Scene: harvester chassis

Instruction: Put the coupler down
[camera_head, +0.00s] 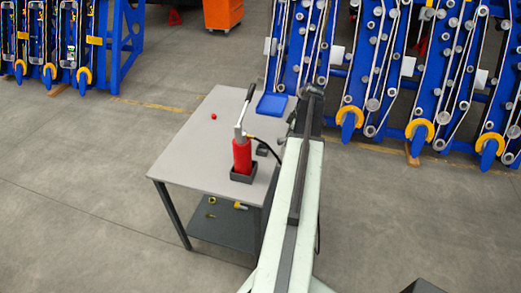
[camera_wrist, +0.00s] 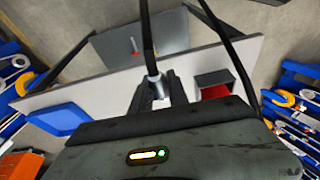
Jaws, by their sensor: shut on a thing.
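The coupler (camera_wrist: 156,84) is a silver metal fitting on the end of a black hose (camera_wrist: 147,30). In the wrist view my gripper (camera_wrist: 158,92) is shut on it, with a dark finger on each side. The grey table (camera_head: 203,130) lies below; whether the coupler touches it I cannot tell. In the head view the coupler and my fingertips are hidden behind my arm. The red pump (camera_head: 242,154) with a long lever stands in a dark holder on the table, and a black hose runs from it behind my arm.
A blue tray (camera_head: 271,105) lies at the table's far right corner; it also shows in the wrist view (camera_wrist: 62,118). A small red ball (camera_head: 214,116) lies on the table. The table's left half is mostly clear. Blue harvester frames (camera_head: 375,60) stand behind.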

